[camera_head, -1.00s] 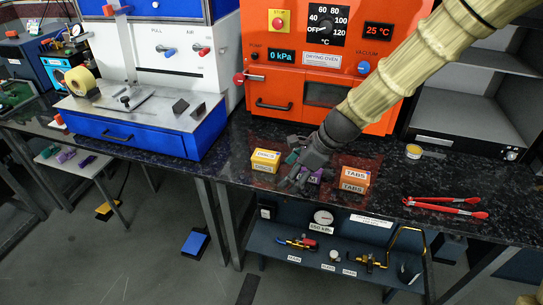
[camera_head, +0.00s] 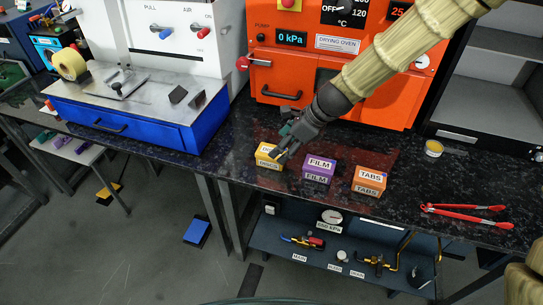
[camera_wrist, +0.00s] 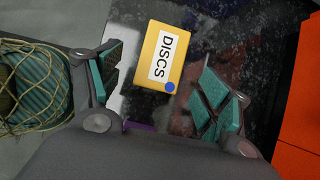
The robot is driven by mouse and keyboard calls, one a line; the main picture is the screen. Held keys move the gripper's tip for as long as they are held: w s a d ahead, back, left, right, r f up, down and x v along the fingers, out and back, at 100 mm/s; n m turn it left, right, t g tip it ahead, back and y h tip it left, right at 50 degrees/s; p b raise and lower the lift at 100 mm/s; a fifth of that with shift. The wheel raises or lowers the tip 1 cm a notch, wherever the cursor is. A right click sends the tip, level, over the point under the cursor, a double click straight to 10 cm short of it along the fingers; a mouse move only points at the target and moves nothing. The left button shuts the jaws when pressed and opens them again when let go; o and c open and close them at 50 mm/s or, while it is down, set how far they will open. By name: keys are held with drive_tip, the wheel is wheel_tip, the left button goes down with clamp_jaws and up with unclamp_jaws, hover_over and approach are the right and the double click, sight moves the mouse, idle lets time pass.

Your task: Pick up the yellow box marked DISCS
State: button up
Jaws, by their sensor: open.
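The yellow box marked DISCS (camera_head: 266,160) stands on the dark speckled counter near its front edge, left of a purple box marked FILM. In the wrist view the yellow box (camera_wrist: 159,57) lies ahead between the two fingers, its white label and a blue dot facing me. My gripper (camera_head: 284,146) is above and beside the yellow box and partly covers it in the head view. In the wrist view my gripper (camera_wrist: 160,88) has its teal-padded fingers spread wide, with nothing between the pads. Whether a finger touches the box cannot be told.
The purple FILM box (camera_head: 318,170) and orange TABS box (camera_head: 369,181) stand to the right. Red tongs (camera_head: 464,214) and a small yellow-lidded tin (camera_head: 433,148) lie farther right. The orange drying oven (camera_head: 290,68) is behind; the blue-drawer unit (camera_head: 140,125) is left.

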sight(263, 160)
drive_tip(key=shift+a+f, duration=0.35)
drive_tip(key=shift+w+p+x, duration=0.1)
drive_tip(key=shift+p+x, duration=0.05)
drive_tip(key=shift+x, duration=1.1)
drive_tip(key=shift+w+p+x, duration=0.15)
drive_tip(key=shift+x, duration=1.1)
drive_tip(key=shift+a+r, duration=0.1)
drive_tip(key=shift+a, duration=0.05)
drive_tip(key=c, duration=1.2)
drive_tip(key=shift+o, duration=0.2)
drive_tip(key=shift+r, duration=0.1)
